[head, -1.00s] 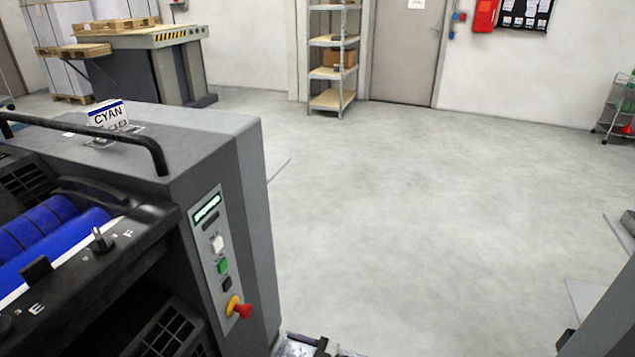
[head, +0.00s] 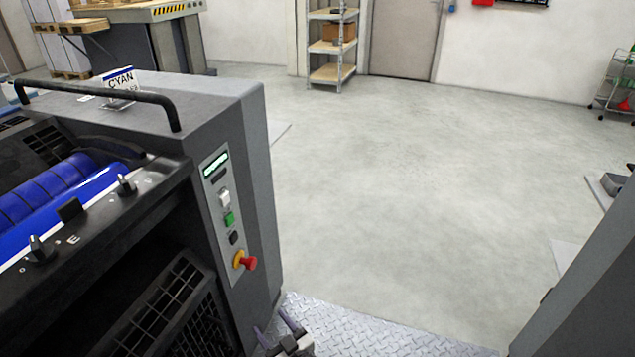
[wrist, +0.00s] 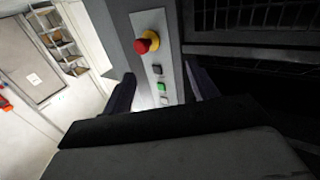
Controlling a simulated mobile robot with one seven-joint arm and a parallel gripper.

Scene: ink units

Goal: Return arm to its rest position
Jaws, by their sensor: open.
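My gripper (head: 277,330) shows at the bottom edge of the head view, in front of the lower part of the grey cyan ink unit (head: 262,190) and above the tread plate. In the wrist view my gripper (wrist: 163,90) has its two dark fingers spread apart, with nothing between them but the view of the control panel (wrist: 160,75). The panel carries a red emergency knob on a yellow base (wrist: 147,42) and several small buttons. The gripper looks apart from the panel. Most of my arm is out of view.
The press unit with blue rollers (head: 75,190) and a black guard rail (head: 100,93) fills the left. Another grey unit (head: 590,270) stands at the right edge. Between them lie a metal tread plate (head: 350,328) and open floor (head: 400,170). A shelf (head: 330,75) stands at the back.

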